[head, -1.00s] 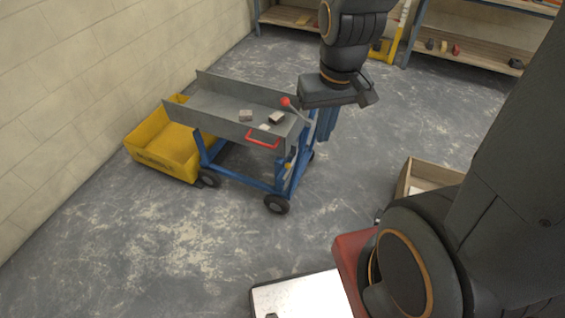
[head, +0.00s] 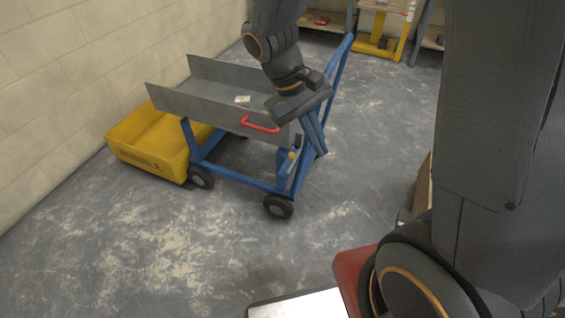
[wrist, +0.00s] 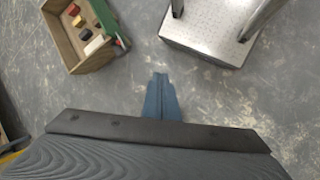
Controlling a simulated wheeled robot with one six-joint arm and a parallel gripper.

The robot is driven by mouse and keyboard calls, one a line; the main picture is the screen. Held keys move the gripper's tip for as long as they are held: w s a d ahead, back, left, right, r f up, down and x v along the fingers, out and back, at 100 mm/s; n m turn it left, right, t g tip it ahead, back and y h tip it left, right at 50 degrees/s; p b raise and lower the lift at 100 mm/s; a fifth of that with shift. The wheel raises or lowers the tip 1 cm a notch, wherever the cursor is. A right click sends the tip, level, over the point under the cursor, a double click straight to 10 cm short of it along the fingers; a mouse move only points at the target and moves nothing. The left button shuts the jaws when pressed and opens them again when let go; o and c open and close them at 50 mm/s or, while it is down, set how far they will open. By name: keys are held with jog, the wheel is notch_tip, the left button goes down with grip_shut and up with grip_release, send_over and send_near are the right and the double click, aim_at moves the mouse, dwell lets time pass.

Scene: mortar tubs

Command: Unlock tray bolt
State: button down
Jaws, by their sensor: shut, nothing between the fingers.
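The grey metal tray (head: 200,97) rests on a blue wheeled cart (head: 240,178), with a red handle (head: 262,124) on its near side. A small yellow piece (head: 292,155) shows on the cart frame below the tray's right end; I cannot tell whether it is the bolt. The red-knobbed lever at that end is hidden behind my wrist now. My gripper (head: 316,138) has blue fingers, shut and empty, pointing down beside the tray's right end. In the wrist view the fingertips (wrist: 161,85) show together over bare floor. I cannot tell whether they touch the cart.
A yellow tub (head: 150,150) stands at the cart's left end, near the block wall. The cart's blue push bar (head: 340,68) rises close behind my gripper. A wooden box (wrist: 72,35) of small blocks and a metal plate (wrist: 205,30) show in the wrist view.

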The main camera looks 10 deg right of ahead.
jog(key=w+a+f+t+h+b, duration=0.1)
jog(key=w+a+f+h+b, duration=0.2)
jog(key=w+f+b, duration=0.5)
jog(key=w+a+f+n+t+h+b, duration=0.1)
jog(key=w+a+f+h+b, duration=0.3)
jog(key=w+f+b, duration=0.5)
jog(key=w+a+f+t+h+b, duration=0.3)
jog(key=w+f+b, duration=0.5)
jog(key=b, duration=1.3)
notch_tip(320, 180, down, 5)
jog(key=a+h, duration=0.1)
jog(key=h, duration=0.1)
jog(key=shift+w+a+r+h, duration=0.2)
jog(key=shift+w+h, duration=0.1)
jog(key=shift+h, duration=0.1)
jog(key=shift+d, duration=0.15)
jog(key=d+b, duration=0.2)
jog(key=d, duration=0.1)
jog(key=w+d+b, duration=0.1)
jog(key=d, duration=0.2)
jog(key=d+b, duration=0.2)
jog(key=d, duration=0.1)
jog(key=shift+w+d+f+b, duration=0.15)
jog(key=shift+w+f+b, duration=0.2)
jog(key=shift+d, duration=0.2)
